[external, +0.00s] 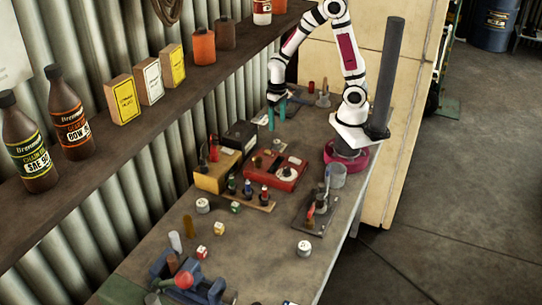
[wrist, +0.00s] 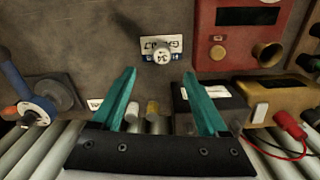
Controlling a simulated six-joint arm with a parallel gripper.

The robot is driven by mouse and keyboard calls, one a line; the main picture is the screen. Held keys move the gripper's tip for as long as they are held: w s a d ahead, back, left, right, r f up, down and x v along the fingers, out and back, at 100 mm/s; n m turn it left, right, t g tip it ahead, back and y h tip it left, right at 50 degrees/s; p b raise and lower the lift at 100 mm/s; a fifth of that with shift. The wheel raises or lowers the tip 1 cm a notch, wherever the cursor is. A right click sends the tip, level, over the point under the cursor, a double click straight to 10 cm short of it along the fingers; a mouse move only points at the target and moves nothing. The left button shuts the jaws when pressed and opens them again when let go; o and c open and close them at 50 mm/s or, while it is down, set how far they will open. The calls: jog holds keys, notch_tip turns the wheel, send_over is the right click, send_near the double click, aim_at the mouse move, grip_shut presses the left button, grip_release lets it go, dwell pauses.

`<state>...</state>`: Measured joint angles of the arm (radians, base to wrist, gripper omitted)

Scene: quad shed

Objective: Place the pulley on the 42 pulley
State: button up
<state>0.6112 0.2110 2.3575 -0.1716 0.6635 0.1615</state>
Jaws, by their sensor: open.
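My gripper (external: 276,122) is open and empty above the far part of the bench. Its teal fingers also show in the wrist view (wrist: 159,74). A small pale round piece marked 34 (wrist: 162,55) sits by a white label, just beyond the fingertips in the wrist view. A white-topped cylinder (external: 203,205) and another (external: 303,248) stand on the near bench; their marks are too small to read. I cannot tell which thing is the pulley or the 42 pulley; no 42 is legible.
A red box (external: 275,172), a yellow box (external: 217,172) with red leads and a dark box (external: 240,135) stand near my gripper. A wooden rack (external: 243,199) holds small bottles. A blue vise (external: 172,268) is at the near end. A shelf (external: 150,115) runs along the left wall.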

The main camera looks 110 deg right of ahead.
aim_at(277, 141)
jog(key=f, duration=1)
jog(key=shift+w+a, duration=0.1)
jog(key=shift+a, duration=0.1)
jog(key=shift+r, duration=0.1)
grip_shut()
